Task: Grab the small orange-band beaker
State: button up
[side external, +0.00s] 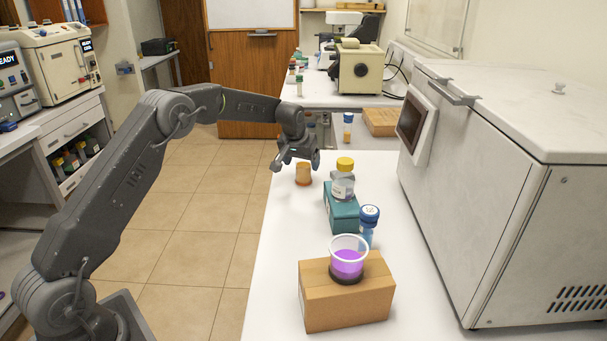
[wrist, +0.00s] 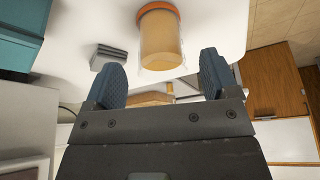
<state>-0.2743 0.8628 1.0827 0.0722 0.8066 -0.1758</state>
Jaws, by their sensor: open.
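The small orange-band beaker (side external: 303,175) stands upright on the white table near its left edge, with tan contents and an orange band round its base. In the wrist view the beaker (wrist: 161,42) shows upside down, clear-rimmed, just beyond the gap between the fingers. My gripper (side external: 295,164) is open and empty, close to the beaker's upper part in the side view. Its two blue ridged fingers (wrist: 163,74) are spread wider than the beaker. The wrist view shows no finger touching it.
To the right, a yellow-capped bottle (side external: 344,180) stands on a teal box (side external: 341,211). A blue-capped vial (side external: 368,225) and a cup of purple liquid (side external: 348,262) on a cardboard box (side external: 345,304) are nearer. A large white machine (side external: 500,190) borders the right. The table's front left is clear.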

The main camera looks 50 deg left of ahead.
aim_at(304, 170)
jog(key=x, duration=0.4)
jog(key=shift+a+f, duration=0.1)
jog(key=shift+f, duration=0.2)
jog(key=shift+w, duration=0.1)
jog(key=c, duration=1)
jog(key=shift+c, duration=0.2)
